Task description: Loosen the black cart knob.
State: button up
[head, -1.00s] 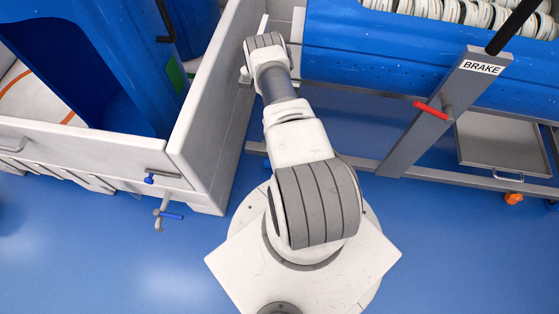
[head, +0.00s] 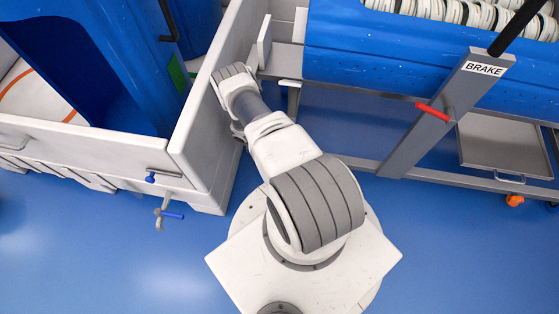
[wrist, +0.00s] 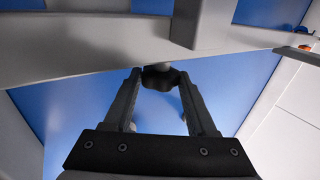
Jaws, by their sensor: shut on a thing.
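The cart (head: 352,160) is a grey frame carrying a blue tub at the right of the head view. In the head view my arm reaches up and left beside the cart's left end. My gripper and the black knob are hidden there behind the arm and the carriers.
A white-walled carrier (head: 205,120) with a blue tub stands close on the arm's left. A red handle (head: 433,111) is on the cart's BRAKE post. Blue floor (head: 90,255) is clear in front.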

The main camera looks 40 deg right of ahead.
jog(key=shift+g+h, duration=0.4)
jog(key=shift+h, duration=0.1)
dwell(0.3)
jog(key=o, duration=1.4)
jog(key=shift+s+d+r+t+y, duration=0.1)
jog(key=shift+s+t+y, duration=0.05)
jog(key=shift+t+y, duration=0.95)
jog(key=t+y, duration=0.2)
jog(key=t, duration=0.1)
jog(key=shift+s+d, duration=0.2)
jog(key=shift+y, duration=0.3)
jog(key=r+p, duration=0.2)
jog(key=r, duration=0.3)
jog(key=r+p, duration=0.2)
jog(key=r, duration=0.4)
jog(key=r+p, duration=0.2)
jog(key=r, duration=0.4)
jog(key=shift+w+a+r+p, duration=0.2)
jog(key=shift+w+a+p, duration=0.2)
